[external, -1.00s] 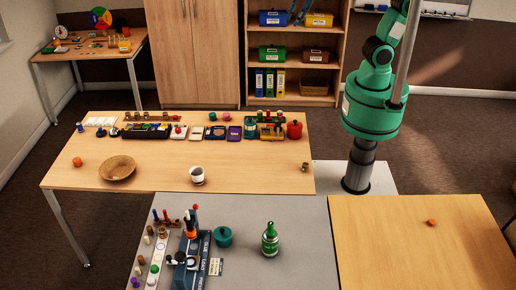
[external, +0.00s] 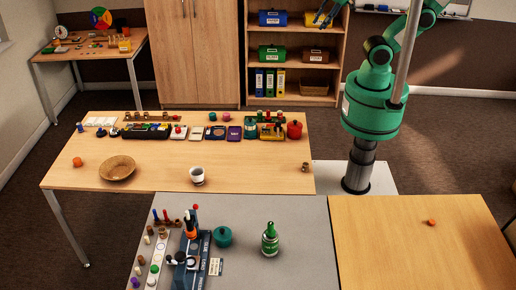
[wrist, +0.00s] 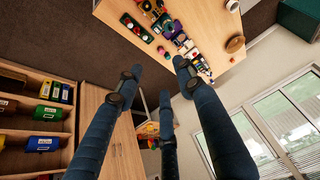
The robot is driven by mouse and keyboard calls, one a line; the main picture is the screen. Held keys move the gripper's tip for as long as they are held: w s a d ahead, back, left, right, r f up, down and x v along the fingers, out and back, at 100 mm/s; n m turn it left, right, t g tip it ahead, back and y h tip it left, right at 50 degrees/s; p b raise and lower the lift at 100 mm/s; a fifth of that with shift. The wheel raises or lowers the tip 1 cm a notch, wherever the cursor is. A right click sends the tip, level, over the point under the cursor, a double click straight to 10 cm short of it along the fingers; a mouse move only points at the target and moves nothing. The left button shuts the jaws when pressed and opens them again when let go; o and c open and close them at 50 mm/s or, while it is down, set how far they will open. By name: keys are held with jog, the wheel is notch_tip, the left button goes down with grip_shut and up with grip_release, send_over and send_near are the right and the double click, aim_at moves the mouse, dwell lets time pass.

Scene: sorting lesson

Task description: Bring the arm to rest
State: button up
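My gripper (external: 328,13) is at the top edge of the external view, high in front of the upper part of the bookcase. Its dark blue fingers also show in the wrist view (wrist: 158,78). They are spread apart, with nothing between them. My green arm is raised at the right, its upper part cut off by the picture's top edge. The gripper touches nothing that I can see.
The bookcase (external: 291,38) holds coloured boxes and binders behind the gripper. The long wooden table (external: 235,172) carries a bowl (external: 117,168), a mug (external: 197,176) and many small items. A green bottle (external: 270,241) stands on the grey table (external: 300,215). Air around the arm looks clear.

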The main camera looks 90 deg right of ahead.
notch_tip(320, 180, down, 7)
jog(key=b, duration=0.7)
dwell(1.2)
